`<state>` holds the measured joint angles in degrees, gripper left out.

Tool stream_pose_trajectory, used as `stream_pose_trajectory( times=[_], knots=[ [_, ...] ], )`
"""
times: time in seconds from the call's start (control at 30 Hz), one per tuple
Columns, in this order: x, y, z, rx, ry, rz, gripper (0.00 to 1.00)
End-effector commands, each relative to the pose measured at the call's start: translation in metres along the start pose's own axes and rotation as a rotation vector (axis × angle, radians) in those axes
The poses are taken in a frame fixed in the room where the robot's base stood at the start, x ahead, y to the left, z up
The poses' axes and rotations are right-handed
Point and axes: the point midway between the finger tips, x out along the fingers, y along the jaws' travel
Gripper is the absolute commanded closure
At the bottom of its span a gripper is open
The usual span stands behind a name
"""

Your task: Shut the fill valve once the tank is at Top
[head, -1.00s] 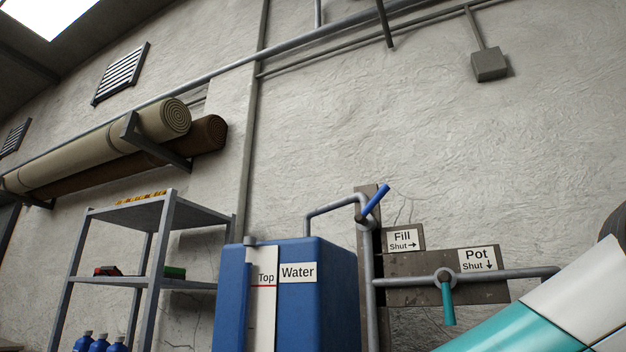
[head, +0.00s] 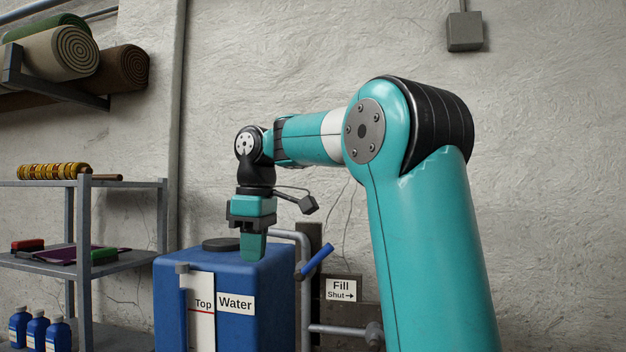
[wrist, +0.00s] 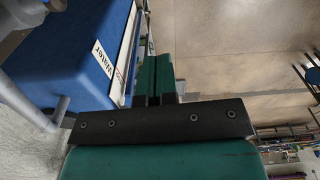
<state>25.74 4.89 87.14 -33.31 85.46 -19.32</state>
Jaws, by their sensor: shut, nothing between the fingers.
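The blue water tank (head: 262,290) stands low in the head view, with a "Water" label and a white gauge strip (head: 202,335). A red line marks "Top" on the strip; I cannot make out the water level. The fill valve's blue handle (head: 316,261) slants up to the right on the pipe beside the tank. Its "Fill, Shut →" sign (head: 341,290) is to the right. My gripper (head: 253,257) points down, shut and empty, in front of the tank's upper part and left of the handle. In the wrist view, my gripper (wrist: 156,62) is beside the tank (wrist: 75,50); the handle is not clear there.
My arm covers the wall right of the fill sign. A grey pipe (head: 335,330) runs below the sign. A metal shelf (head: 84,250) with bottles and brushes stands left of the tank. Rolled rugs (head: 60,55) hang on the wall above it.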

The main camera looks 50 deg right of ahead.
Motion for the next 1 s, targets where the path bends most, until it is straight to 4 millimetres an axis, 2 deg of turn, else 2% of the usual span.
stream_pose_trajectory(
  times=[0.03, 0.1, 0.23, 0.37, 0.47, 0.57, 1.0],
  knots=[
    [-0.049, 0.018, 0.007, 0.020, -0.015, 0.015, 1.00],
    [-0.080, 0.037, 0.018, 0.035, -0.036, 0.032, 1.00],
    [-0.121, 0.061, 0.036, 0.058, -0.070, 0.054, 1.00],
    [-0.139, 0.073, 0.048, 0.070, -0.091, 0.064, 1.00],
    [-0.138, 0.076, 0.051, 0.073, -0.096, 0.067, 1.00],
    [-0.124, 0.077, 0.053, 0.073, -0.098, 0.067, 1.00],
    [-0.039, 0.082, 0.060, 0.074, -0.096, 0.067, 1.00]
  ],
)
